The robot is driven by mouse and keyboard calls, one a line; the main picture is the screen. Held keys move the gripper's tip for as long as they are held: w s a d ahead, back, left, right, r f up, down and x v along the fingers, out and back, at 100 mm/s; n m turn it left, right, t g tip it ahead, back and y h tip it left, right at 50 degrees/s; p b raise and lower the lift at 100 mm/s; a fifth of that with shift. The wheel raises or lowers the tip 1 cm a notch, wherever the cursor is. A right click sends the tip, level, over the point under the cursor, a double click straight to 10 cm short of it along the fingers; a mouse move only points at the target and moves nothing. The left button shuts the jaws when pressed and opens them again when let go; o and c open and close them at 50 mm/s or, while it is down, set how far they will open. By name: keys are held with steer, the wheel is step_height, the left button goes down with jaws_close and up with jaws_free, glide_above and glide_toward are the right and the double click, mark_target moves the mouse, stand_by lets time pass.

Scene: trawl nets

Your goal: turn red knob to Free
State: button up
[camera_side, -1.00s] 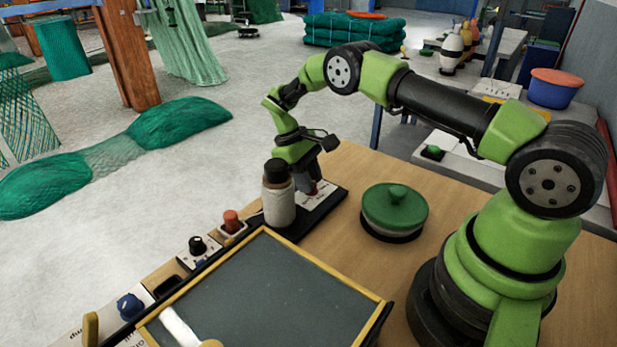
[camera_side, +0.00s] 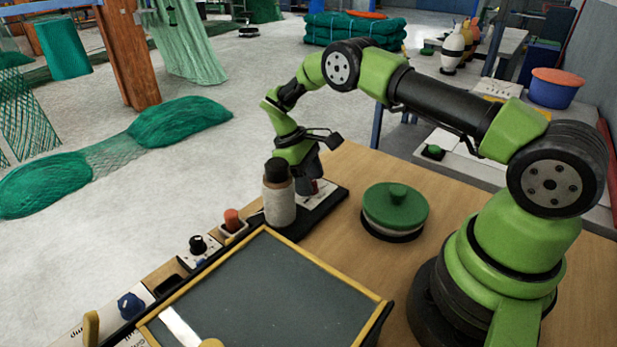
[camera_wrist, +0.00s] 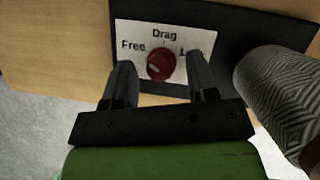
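The red knob (camera_wrist: 160,66) sits on a white label plate (camera_wrist: 128,38) marked Free at left, Drag at top and a partly covered word at right. A short pale mark on the knob appears to lie toward its left side. My gripper (camera_wrist: 160,70) is open, with one finger on each side of the knob; a gap shows at both sides. In the side view my gripper (camera_side: 306,176) is low over the plate, and a bit of the red knob (camera_side: 317,186) shows beside it. The twine spool partly hides the gripper there.
The twine spool (camera_side: 280,205) with a black top stands close to my gripper; it also shows in the wrist view (camera_wrist: 282,95). A green-lidded round container (camera_side: 395,209) is to the right. An orange knob (camera_side: 232,219) and a dark framed panel (camera_side: 260,290) are nearer the camera.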

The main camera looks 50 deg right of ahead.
steer(key=v, duration=1)
steer(key=shift+r, duration=0.1)
stand_by(0.5)
steer(key=s+a+r+m+t+y, duration=0.1)
steer(key=s+a+r+t, duration=0.2)
steer(key=r, duration=0.7)
steer(key=s+a+r+m+t, duration=0.15)
steer(key=s+r, duration=0.25)
steer(key=r, duration=0.5)
steer(key=s+a+m+t+y, duration=0.1)
steer(key=s+a+m+t, duration=0.1)
steer(key=s, duration=0.7)
steer(key=s+a+m+t+y, duration=0.1)
steer(key=s+a+m+t, duration=0.1)
steer(key=s+t, duration=0.3)
steer(key=s, duration=0.4)
steer(key=shift+s+a+r+m, duration=0.15)
steer(key=shift+s+a+m, duration=0.2)
steer(key=shift+a, duration=0.05)
